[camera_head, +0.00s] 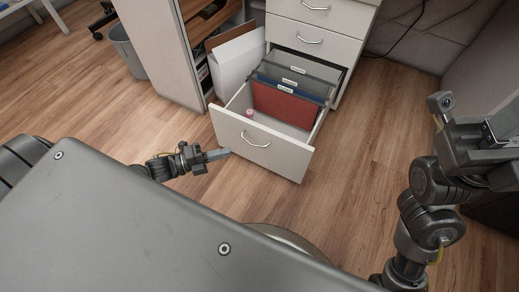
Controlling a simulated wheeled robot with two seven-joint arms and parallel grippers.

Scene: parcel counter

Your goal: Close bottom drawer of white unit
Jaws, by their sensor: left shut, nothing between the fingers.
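The white drawer unit (318,42) stands at the top middle. Its bottom drawer (262,147) is pulled far out toward me, with a metal bar handle (256,138) on its front. Hanging files (288,104) in red, blue and grey and a small pink item (249,113) are inside it. My left gripper (222,154) is shut and empty, just left of the drawer front, near its lower left edge; I cannot tell if it touches. My right arm is at the right edge, and its gripper's fingers cannot be made out clearly.
An open white box (235,62) stands left of the drawer, close to its side. A tall cabinet (170,50) and a grey bin (128,52) are farther left. A black cable (405,35) lies back right. The wooden floor (350,170) right of the drawer is clear.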

